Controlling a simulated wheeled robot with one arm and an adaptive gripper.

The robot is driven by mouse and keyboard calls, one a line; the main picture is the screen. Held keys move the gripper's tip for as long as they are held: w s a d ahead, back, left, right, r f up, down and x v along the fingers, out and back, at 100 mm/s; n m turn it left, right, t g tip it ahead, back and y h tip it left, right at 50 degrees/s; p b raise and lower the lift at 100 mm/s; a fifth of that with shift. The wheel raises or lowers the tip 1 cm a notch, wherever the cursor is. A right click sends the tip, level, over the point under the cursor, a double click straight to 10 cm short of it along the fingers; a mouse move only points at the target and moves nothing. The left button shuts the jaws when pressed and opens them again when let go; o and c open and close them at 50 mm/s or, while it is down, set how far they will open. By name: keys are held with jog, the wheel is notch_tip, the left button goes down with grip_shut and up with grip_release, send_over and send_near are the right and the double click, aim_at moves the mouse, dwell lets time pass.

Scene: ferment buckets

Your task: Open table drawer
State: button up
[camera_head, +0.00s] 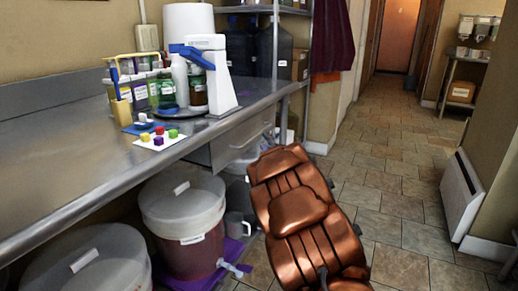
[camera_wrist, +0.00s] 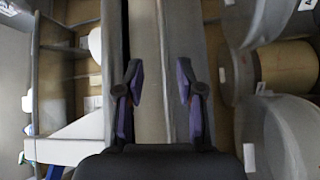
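The metal table (camera_head: 60,125) runs along the left wall in the head view. Its grey drawer (camera_head: 242,138) hangs under the front edge, toward the far end. I cannot tell whether the drawer is fully shut. My arm's copper-coloured links stand in front and to the right of the drawer, and my gripper is hidden in the head view. In the wrist view my gripper (camera_wrist: 159,78) is open, with dark fingers and purple pads set apart. A long grey metal strip shows between and beyond the fingers, seemingly the table or drawer edge; contact cannot be told.
Lidded buckets (camera_head: 184,215) stand on the floor under the table. Jars, a white dispenser (camera_head: 213,75) and a card with coloured cubes (camera_head: 160,136) stand on the tabletop. A rack with dark jugs (camera_head: 273,48) is behind. The tiled floor (camera_head: 400,165) to the right is clear.

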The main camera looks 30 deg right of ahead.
aim_at(259, 134)
jog(key=shift+n+t, duration=0.4)
jog(key=shift+f+b+x, duration=0.2)
jog(key=shift+b+x, duration=0.3)
jog(key=shift+x, duration=1.5)
jog(key=shift+f+b+x, duration=0.25)
jog(key=shift+b+x, duration=0.25)
jog(key=shift+x, duration=1.55)
jog(key=shift+w+a, duration=0.1)
jog(key=shift+c, duration=0.4)
grip_shut()
